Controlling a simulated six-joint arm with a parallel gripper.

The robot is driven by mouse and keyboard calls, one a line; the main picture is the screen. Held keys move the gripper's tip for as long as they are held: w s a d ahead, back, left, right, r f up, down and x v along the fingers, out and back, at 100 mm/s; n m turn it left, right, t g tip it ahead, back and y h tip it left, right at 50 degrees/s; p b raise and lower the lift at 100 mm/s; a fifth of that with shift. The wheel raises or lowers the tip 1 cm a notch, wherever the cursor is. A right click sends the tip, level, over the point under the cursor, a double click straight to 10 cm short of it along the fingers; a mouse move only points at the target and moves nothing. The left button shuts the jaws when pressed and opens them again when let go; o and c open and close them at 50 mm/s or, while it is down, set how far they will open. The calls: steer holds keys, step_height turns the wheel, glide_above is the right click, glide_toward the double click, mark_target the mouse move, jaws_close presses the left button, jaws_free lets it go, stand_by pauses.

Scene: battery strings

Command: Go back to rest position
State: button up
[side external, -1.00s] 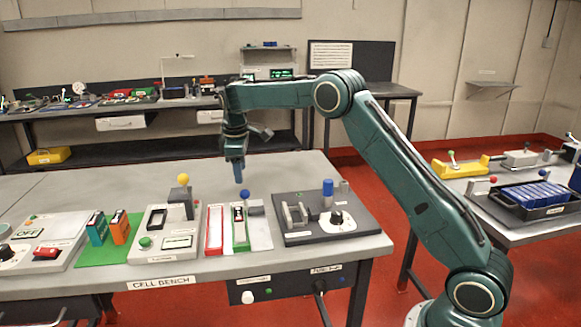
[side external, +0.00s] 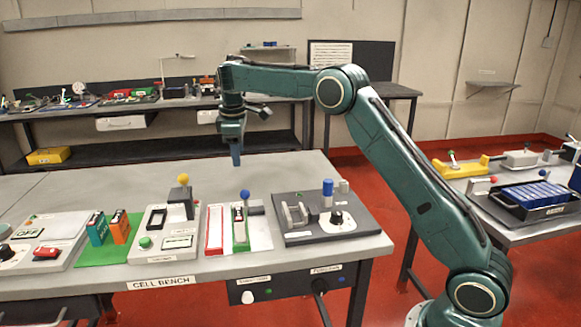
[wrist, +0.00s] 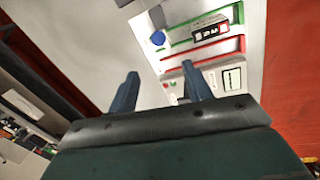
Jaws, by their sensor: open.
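My gripper (side external: 236,158) hangs in the air above the cell bench (side external: 300,255), a little behind the white plate with the red and green slots. In the wrist view my gripper (wrist: 165,85) shows two separated fingers with nothing between them. The red-rimmed slot (side external: 215,230) is empty. The green-rimmed slot (side external: 240,228) holds a dark and white cell, with a blue-knobbed lever (side external: 245,195) behind it.
A grey box with a yellow-knobbed lever (side external: 183,181) stands left of the slots. A green and an orange cell (side external: 120,227) stand on a green mat.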

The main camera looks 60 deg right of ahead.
steer(key=s+a+r+m+t, duration=0.1)
steer(key=s+a+r+m, duration=0.15)
steer(key=s+r, duration=0.55)
steer(key=s+a+r+m+t, duration=0.1)
steer(key=s+a+r, duration=0.2)
steer(key=s, duration=0.9)
steer(key=s+a+f+m+t+y, duration=0.1)
steer(key=s+a+f, duration=0.1)
steer(key=s, duration=0.8)
steer(key=s+a+f+m+t, duration=0.1)
steer(key=s+f, duration=0.4)
steer(key=s, duration=0.6)
steer(key=a+m, duration=0.1)
steer(key=a, duration=0.1)
steer(key=shift+s+a+f+y, duration=0.15)
steer(key=shift+a+y, duration=0.15)
steer(key=shift+y, duration=0.1)
